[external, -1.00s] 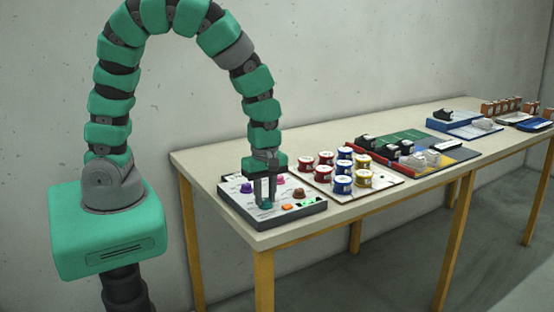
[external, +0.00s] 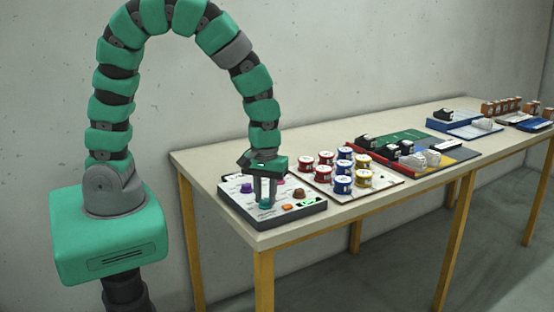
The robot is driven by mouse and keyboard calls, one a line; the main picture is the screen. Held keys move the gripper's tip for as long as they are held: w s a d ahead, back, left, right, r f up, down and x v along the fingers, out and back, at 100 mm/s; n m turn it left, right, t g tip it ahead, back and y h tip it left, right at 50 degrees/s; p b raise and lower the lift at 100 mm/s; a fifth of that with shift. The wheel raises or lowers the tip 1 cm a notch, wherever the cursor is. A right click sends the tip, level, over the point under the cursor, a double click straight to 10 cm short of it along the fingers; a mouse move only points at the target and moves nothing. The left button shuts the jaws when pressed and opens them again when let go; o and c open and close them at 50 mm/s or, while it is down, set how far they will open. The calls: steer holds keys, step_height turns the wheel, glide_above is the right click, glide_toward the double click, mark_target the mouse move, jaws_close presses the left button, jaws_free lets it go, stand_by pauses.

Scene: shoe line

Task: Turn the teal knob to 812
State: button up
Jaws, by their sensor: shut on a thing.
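The control panel (external: 238,194) is a grey box with a white top at the near left end of the table. The teal knob (external: 265,204) is on its front part. My gripper (external: 265,198) points straight down over the panel, with its fingers shut on the teal knob. The fingers hide part of the knob. A small green-lit display (external: 306,203) is at the panel's right side; its digits are too small to read.
The panel also has a purple knob (external: 246,188), a brown-red knob (external: 299,194) and an orange button (external: 287,207). Right of it is a board (external: 390,187) with red, blue and yellow spools. Shoes on trays stand farther along the table (external: 212,158).

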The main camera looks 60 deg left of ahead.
steer(key=m, duration=0.5)
steer(key=shift+m+b, duration=0.3)
steer(key=shift+b, duration=0.1)
steer(key=m, duration=0.9)
steer(key=shift+m, duration=0.4)
steer(key=m+p, duration=0.1)
steer(key=m, duration=0.3)
steer(key=shift+m, duration=0.4)
steer(key=shift+p, duration=0.3)
steer(key=o, duration=1)
steer(key=shift+r, duration=0.1)
